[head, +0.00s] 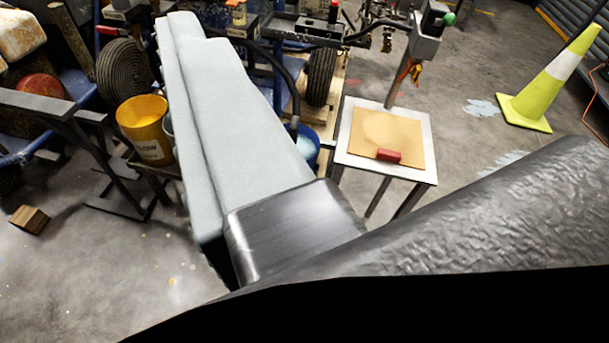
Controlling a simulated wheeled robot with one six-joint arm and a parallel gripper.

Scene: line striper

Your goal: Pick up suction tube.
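A black hose (291,76), which looks like the suction tube, arcs down in the head view and enters a blue bucket (311,160) beside the small table. Its lower end is hidden inside the bucket, and part of its length is hidden behind my pale grey part. That long pale part, with a dark metal block at its near end, reaches forward through the middle of the view. It looks like my arm or gripper, but I see no clear fingertips or gap. It appears close to the bucket in the picture; I cannot tell the true distance. Nothing visible is held.
A small metal table (395,172) bears a tan board (404,135) and a red block (389,155). The striper's wheel (321,77) and frame stand behind. A yellow bucket (146,128) is at left, a yellow-green cone (550,85) at right.

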